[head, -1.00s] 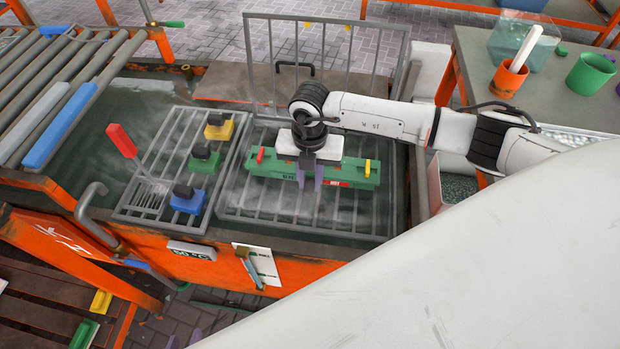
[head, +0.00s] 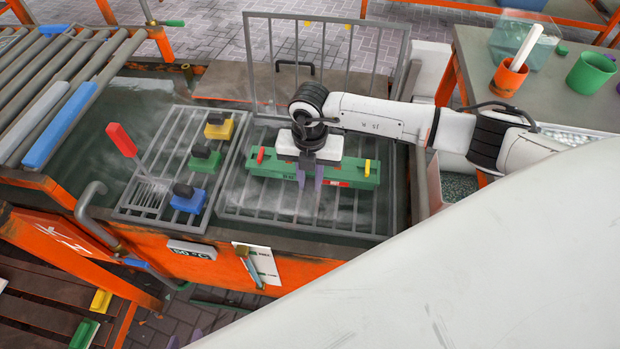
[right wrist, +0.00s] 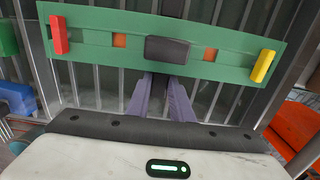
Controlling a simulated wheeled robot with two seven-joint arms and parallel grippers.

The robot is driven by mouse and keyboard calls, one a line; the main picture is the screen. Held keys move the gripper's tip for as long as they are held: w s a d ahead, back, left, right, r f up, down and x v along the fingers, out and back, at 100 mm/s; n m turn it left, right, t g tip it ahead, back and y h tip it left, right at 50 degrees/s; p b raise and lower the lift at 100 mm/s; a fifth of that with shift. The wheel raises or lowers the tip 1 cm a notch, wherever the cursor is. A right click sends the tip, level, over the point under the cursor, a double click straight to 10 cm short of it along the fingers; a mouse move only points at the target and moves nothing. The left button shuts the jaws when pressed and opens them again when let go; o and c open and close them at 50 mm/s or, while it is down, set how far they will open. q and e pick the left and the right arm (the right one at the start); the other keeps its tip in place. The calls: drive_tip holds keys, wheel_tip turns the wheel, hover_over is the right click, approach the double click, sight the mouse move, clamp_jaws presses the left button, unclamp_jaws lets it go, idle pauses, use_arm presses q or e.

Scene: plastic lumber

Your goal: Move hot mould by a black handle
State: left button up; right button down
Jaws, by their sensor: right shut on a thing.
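The mould is a long green bar (head: 345,177) with a red tab at its left end and a yellow tab at its right. It lies over the right-hand grate (head: 240,205) of the water tank. My right gripper (head: 310,172) reaches in from the right, over the mould's middle, with purple fingers pointing down. In the right wrist view the mould (right wrist: 90,45) spans the picture, with a black handle (right wrist: 167,50) at its middle. The purple fingers (right wrist: 165,97) close in at this handle, their tips partly hidden. My left gripper is not seen.
Small yellow (head: 219,130), green (head: 204,166) and blue (head: 187,203) blocks with black handles sit on the left grate. A red-handled tool (head: 121,140) stands there. A railing (head: 325,60) rises behind the mould. A roller rack (head: 60,80) is at left.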

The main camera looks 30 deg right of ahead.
drive_tip(key=shift+w+f+b, duration=0.1)
drive_tip(key=shift+f+b, duration=0.2)
drive_tip(key=shift+f, duration=0.1)
idle(1.1)
drive_tip(key=c, duration=1.5)
unclamp_jaws()
drive_tip(key=o, duration=0.4)
drive_tip(key=shift+f, duration=0.15)
drive_tip(key=shift+r+p, duration=2.9)
drive_tip(key=shift+r, duration=0.75)
drive_tip(key=shift+f, duration=0.1)
